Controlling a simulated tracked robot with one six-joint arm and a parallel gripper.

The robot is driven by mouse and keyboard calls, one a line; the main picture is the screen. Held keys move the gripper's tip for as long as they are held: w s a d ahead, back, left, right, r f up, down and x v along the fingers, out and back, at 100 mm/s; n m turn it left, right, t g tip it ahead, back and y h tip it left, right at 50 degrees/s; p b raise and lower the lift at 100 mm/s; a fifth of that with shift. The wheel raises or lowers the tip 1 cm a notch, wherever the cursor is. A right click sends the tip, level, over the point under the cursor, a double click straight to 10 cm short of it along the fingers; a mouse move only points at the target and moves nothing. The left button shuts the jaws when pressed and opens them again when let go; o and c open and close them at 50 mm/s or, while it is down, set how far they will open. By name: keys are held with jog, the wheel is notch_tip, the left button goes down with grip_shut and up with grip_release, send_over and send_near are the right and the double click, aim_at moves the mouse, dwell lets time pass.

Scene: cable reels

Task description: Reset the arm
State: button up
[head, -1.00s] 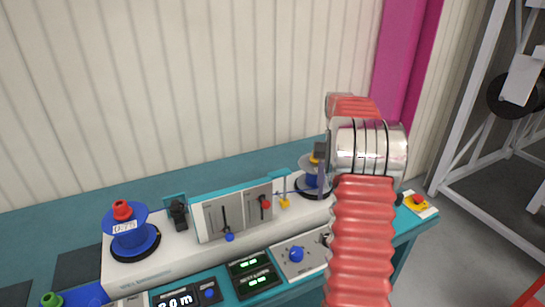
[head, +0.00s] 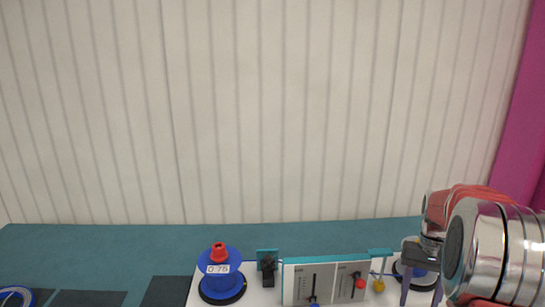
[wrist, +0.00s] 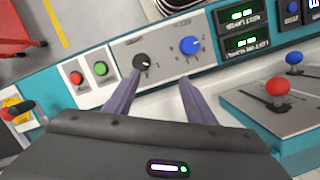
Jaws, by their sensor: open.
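My gripper (wrist: 158,92) is open and empty in the wrist view. Its two purple fingers point toward a panel with a black knob (wrist: 143,62) and a blue knob (wrist: 190,45), and I see nothing between them. In the head view my gripper (head: 421,285) shows at the lower right, fingers pointing down, in front of the right-hand reel (head: 418,268), which it partly hides. My silver and red arm fills the lower right corner there.
A blue reel marked 0.75 (head: 218,282) stands on the machine, left of the slider panel (head: 325,280). The wrist view shows a red button (wrist: 77,78), a green button (wrist: 100,69), an emergency stop (wrist: 10,110) and red-knobbed lever (wrist: 277,88). The teal bench top is clear at the back left.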

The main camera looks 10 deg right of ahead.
jog(key=s+a+r+n+t, duration=0.2)
jog(key=s+a+r, duration=0.1)
jog(key=a, duration=0.7)
jog(key=s+a+r+n+t, duration=0.2)
jog(key=s+a, duration=0.4)
jog(key=a, duration=0.4)
jog(key=s+a+r+n+t+h, duration=0.1)
jog(key=s+a+r, duration=0.4)
jog(key=a, duration=0.6)
jog(key=shift+r+n+t, duration=0.5)
jog(key=shift+n+t, duration=0.4)
jog(key=shift+t, duration=0.3)
jog(key=shift+c, duration=0.4)
